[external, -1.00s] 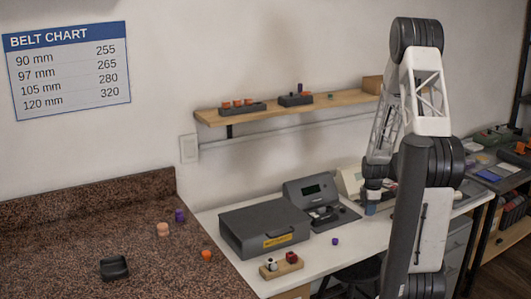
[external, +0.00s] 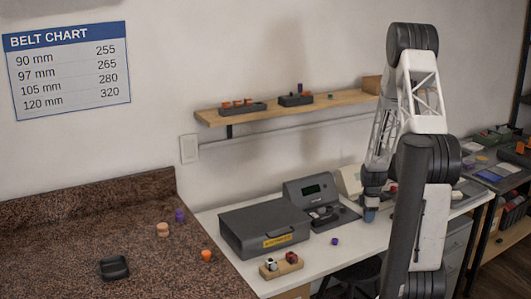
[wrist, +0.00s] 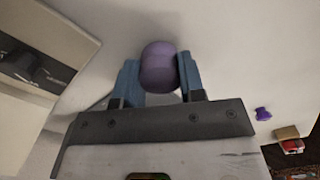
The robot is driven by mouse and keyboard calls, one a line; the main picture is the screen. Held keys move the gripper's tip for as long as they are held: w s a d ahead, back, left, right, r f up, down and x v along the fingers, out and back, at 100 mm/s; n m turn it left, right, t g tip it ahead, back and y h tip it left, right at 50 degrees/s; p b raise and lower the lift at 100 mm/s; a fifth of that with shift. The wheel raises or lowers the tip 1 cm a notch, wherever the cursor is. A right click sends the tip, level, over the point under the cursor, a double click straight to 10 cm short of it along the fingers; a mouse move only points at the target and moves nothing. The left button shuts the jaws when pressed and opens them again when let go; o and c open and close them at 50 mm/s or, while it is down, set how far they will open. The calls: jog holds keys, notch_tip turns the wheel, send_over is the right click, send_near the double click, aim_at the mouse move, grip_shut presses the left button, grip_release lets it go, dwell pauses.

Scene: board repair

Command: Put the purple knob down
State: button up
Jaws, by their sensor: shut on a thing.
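In the wrist view my gripper (wrist: 159,82) is shut on a purple knob (wrist: 159,66), which sits between its two blue fingers. In the external view my gripper (external: 370,214) points down close to the white bench (external: 355,232), right of the grey machine. The held knob cannot be made out there, and whether it touches the bench is unclear. Another purple knob (external: 335,241) stands on the bench left of my gripper; a purple knob also shows at the right of the wrist view (wrist: 263,114). A third purple piece (external: 180,216) is on the granite counter.
A dark grey box (external: 264,230) and a grey machine with a display (external: 321,203) stand on the bench. A small wooden block with parts (external: 281,266) is at the front. Bare white bench surrounds my gripper. A wooden shelf (external: 350,97) hangs above.

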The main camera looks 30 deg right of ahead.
jog(key=shift+f, duration=0.15)
jog(key=o, duration=0.9)
notch_tip(320, 180, up, 12)
dwell(0.8)
dwell(0.5)
